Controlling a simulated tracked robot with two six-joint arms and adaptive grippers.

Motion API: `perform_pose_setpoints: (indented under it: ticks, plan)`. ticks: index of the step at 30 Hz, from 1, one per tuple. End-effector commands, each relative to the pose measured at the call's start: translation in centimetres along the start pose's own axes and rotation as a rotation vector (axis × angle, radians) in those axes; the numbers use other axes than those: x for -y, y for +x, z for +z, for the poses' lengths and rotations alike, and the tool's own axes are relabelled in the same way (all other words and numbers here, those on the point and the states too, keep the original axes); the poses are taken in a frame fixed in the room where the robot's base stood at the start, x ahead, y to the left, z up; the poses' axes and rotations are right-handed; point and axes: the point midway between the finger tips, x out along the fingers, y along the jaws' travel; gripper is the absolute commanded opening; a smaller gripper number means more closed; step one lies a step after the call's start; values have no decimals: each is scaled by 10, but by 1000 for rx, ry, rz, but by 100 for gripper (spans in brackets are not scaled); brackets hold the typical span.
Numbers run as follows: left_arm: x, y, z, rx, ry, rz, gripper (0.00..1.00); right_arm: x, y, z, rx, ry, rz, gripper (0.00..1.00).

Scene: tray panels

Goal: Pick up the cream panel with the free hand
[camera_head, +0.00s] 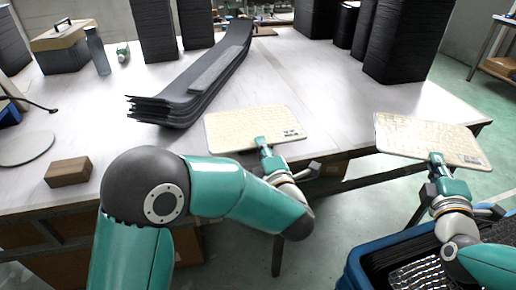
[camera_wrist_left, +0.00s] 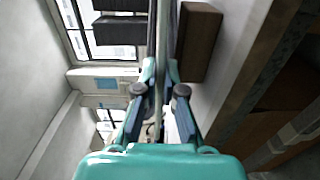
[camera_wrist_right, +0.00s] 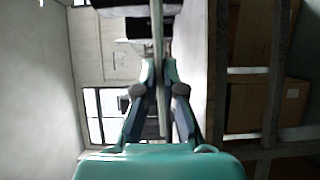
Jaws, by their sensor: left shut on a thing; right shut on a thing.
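A cream patterned panel (camera_head: 250,124) is over the front part of the table, and my left gripper (camera_head: 264,148) is shut on its near edge. In the left wrist view this panel (camera_wrist_left: 163,45) shows edge-on between the fingers. A second cream panel (camera_head: 420,136) is at the table's front right, partly past the edge. My right gripper (camera_head: 437,165) is shut on its near edge. In the right wrist view it shows edge-on as a thin strip (camera_wrist_right: 158,50). Both panels look about flat in the head view. I cannot tell whether either touches the table.
A stack of long dark curved panels (camera_head: 195,85) lies on the table (camera_head: 330,95) behind the left panel. Tall black stacks (camera_head: 410,40) stand at the back. A brown block (camera_head: 68,172) is at front left. A blue crate (camera_head: 358,262) stands below my right arm.

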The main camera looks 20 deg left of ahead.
Motion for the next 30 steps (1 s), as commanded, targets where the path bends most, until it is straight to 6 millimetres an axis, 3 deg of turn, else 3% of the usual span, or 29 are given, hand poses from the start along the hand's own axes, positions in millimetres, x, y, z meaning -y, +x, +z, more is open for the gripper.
perform_pose_setpoints:
  ticks: [5,24,30]
  plan:
    - [-3,-4,1,2,-1,2,0,0,0,0,0,0,1,0]
    - [-36,-71,1,3,-2,4,0,0,0,0,1,0,1,0]
    - [-40,-80,0,1,-1,2,0,0,0,0,1,0,1,0]
